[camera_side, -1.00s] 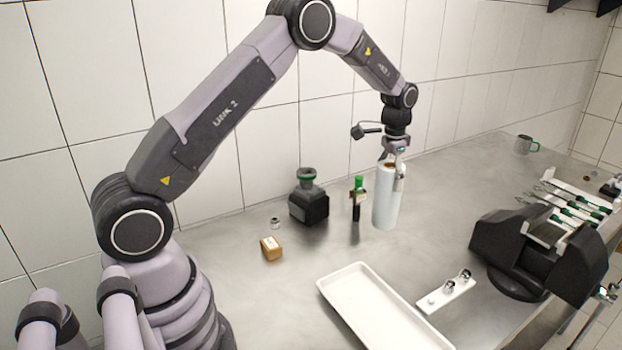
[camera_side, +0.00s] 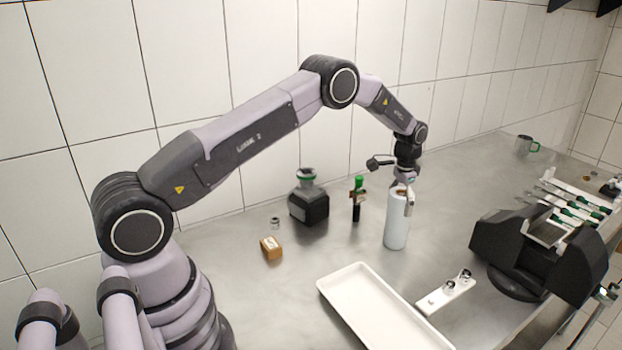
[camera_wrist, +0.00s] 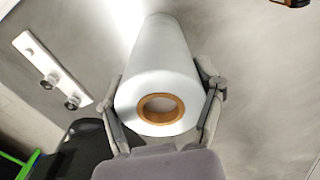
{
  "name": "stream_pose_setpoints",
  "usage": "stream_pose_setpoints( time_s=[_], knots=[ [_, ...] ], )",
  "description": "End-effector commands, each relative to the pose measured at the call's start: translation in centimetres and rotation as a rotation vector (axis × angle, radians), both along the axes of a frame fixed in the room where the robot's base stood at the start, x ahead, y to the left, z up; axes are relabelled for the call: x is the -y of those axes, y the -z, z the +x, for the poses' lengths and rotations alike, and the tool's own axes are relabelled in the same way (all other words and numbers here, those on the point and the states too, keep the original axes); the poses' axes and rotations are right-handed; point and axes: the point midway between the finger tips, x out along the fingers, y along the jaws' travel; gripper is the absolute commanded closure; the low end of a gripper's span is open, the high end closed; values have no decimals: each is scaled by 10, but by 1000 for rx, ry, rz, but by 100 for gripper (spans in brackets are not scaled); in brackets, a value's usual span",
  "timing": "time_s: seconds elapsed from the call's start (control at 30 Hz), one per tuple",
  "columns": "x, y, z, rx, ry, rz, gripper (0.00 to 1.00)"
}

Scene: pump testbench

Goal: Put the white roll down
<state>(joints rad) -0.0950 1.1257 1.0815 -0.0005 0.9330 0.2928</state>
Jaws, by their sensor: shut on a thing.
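The white roll (camera_side: 396,224) stands upright near the middle of the steel bench. My gripper (camera_side: 402,190) is shut on its upper end from above. In the wrist view the white roll (camera_wrist: 160,75) lies between the two fingers of my gripper (camera_wrist: 163,108), and its brown core faces the camera. In the side view I cannot tell for sure whether the bottom of the roll touches the bench or hangs just above it.
A green-capped bottle (camera_side: 358,200) and a black device (camera_side: 309,203) stand left of the roll. A white tray (camera_side: 335,285), a small white plate with fittings (camera_side: 445,294) and a black vise-like machine (camera_side: 500,245) lie in front and right. A brown box (camera_side: 271,248) sits left.

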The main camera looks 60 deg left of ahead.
Motion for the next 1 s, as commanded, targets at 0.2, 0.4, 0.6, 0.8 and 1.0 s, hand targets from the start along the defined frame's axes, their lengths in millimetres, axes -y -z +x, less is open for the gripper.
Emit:
stream_pose_setpoints(
  time_s=[0.2,0.4,0.6,0.8,1.0],
  knots=[
    [0,3,0,0,0,0,19],
    [0,2,0,0,0,0,6],
    [0,2,0,0,0,0,6],
    [0,-16,1,3,0,0,6],
    [0,-59,1,5,0,1,6]
  ],
)
